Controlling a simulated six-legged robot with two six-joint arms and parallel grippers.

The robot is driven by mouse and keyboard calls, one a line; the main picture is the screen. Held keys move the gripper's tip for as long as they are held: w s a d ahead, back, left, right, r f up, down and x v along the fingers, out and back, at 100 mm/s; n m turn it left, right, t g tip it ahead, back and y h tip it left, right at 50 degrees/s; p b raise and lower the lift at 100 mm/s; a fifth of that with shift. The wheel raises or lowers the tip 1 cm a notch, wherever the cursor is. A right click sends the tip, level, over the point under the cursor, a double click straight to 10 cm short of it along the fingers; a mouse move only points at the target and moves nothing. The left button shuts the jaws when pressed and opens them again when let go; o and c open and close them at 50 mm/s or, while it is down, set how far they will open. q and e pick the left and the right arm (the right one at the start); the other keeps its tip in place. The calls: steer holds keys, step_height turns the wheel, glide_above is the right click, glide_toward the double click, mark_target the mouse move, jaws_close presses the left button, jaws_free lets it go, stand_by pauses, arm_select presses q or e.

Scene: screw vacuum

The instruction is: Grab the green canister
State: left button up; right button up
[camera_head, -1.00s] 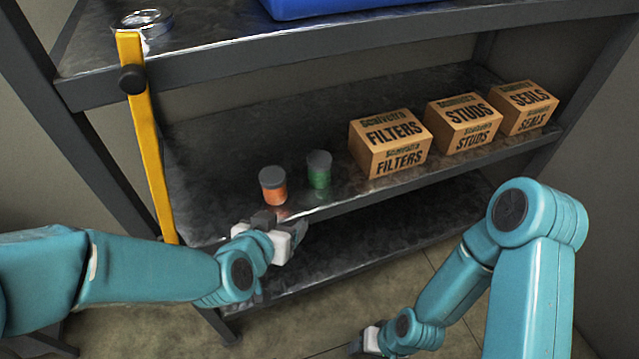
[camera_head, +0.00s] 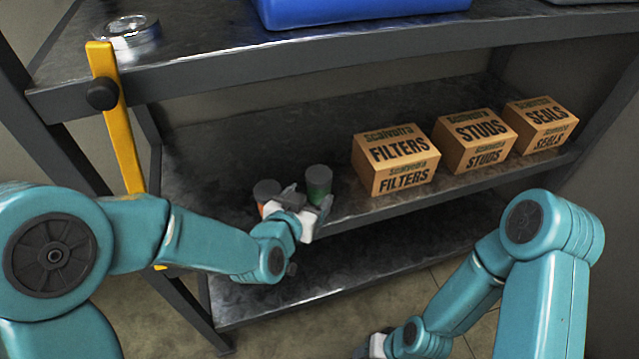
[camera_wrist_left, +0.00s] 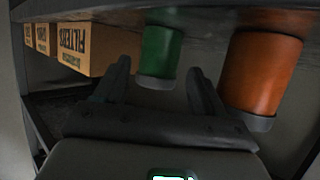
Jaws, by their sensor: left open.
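The green canister (camera_head: 319,182) with a grey lid stands on the middle shelf. My left gripper (camera_head: 309,198) is open at the shelf's front, close to the canister. In the left wrist view, which looks turned over, the green canister (camera_wrist_left: 158,55) is seen ahead between the two open fingers (camera_wrist_left: 160,85). I cannot tell whether they touch it. The orange canister (camera_head: 265,192) is just left of it, partly hidden by my left gripper; it also shows in the left wrist view (camera_wrist_left: 262,70). My right gripper (camera_head: 375,346) is low at the bottom edge, mostly hidden, its jaws unclear.
Boxes marked FILTERS (camera_head: 396,160), STUDS (camera_head: 476,140) and SEALS (camera_head: 541,123) stand to the right on the middle shelf (camera_head: 220,150). A yellow bar (camera_head: 120,140) rises at the left. A blue bin (camera_head: 360,12) sits on the upper shelf, whose front edge overhangs.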

mark_target(314, 192)
arm_select(q)
steer(key=b+x, duration=0.1)
steer(key=x, duration=0.5)
steer(key=shift+w+f, duration=0.1)
steer(key=shift+c, duration=0.4)
steer(key=shift+d, duration=0.1)
steer(key=c, duration=0.7)
